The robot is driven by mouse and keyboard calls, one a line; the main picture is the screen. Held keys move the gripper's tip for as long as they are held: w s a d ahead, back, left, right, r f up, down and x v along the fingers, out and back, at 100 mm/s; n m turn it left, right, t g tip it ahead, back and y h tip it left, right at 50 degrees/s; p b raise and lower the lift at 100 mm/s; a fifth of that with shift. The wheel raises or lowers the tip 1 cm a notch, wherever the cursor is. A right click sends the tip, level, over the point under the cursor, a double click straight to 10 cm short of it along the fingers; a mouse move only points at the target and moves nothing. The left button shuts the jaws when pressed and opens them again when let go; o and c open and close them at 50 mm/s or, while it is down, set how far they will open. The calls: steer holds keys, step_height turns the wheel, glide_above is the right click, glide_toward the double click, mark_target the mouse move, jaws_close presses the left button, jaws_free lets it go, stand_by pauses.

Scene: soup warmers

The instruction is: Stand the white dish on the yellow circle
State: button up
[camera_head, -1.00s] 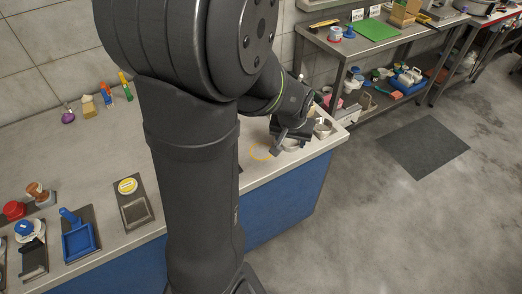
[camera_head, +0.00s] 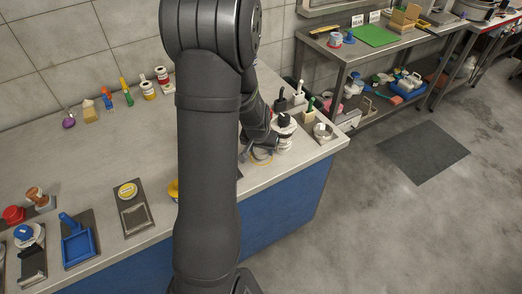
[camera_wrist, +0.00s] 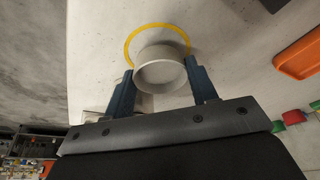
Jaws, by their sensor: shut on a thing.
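The white dish (camera_wrist: 160,74) is a small round cup shape between my gripper's two blue fingers in the wrist view. My gripper (camera_wrist: 159,66) is shut on it, one finger on each side. The yellow circle (camera_wrist: 130,42) is a thin ring on the pale counter, and the dish overlaps part of it in this view. Whether the dish touches the counter I cannot tell. In the head view the yellow circle (camera_head: 262,160) shows partly beside my gripper (camera_head: 258,148); the dish is not clearly visible there.
A white round item with a black knob (camera_head: 284,128) and a pale metal cup (camera_head: 323,131) stand to the right of the circle, near the counter (camera_head: 300,165) edge. An orange tray (camera_wrist: 300,56) shows in the wrist view.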

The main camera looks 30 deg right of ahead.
steer(key=shift+f, duration=0.5)
steer(key=shift+f, duration=0.15)
steer(key=o, duration=1)
steer(key=shift+c, duration=0.2)
steer(key=v, duration=1.2)
steer(key=x, duration=1.2)
